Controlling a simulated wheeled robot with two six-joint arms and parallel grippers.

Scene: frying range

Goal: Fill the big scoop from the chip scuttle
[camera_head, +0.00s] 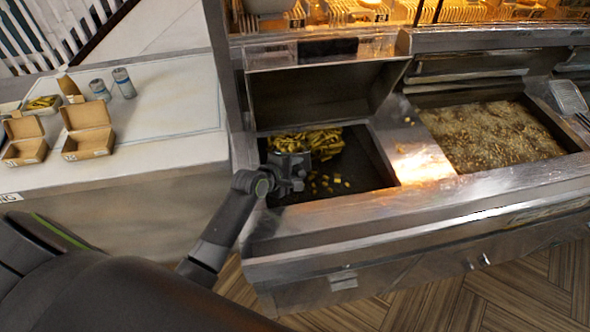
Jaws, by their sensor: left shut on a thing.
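The chip scuttle (365,168) is a dark, open metal bin at the centre, with its hood raised behind it. A heap of yellow chips (325,142) lies toward its back left, and several loose chips are scattered nearer the front. My left gripper (291,168) is over the left part of the scuttle, in front of the heap. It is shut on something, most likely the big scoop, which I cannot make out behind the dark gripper. Whether any chips are in the scoop cannot be seen. My right gripper is not in view.
A fryer vat (490,135) of bubbling oil is on the right. The scuttle's metal front ledge (400,208) runs below my gripper. On the left counter (170,110) stand open cardboard boxes (88,130) and two cans (123,82); the counter's right part is clear.

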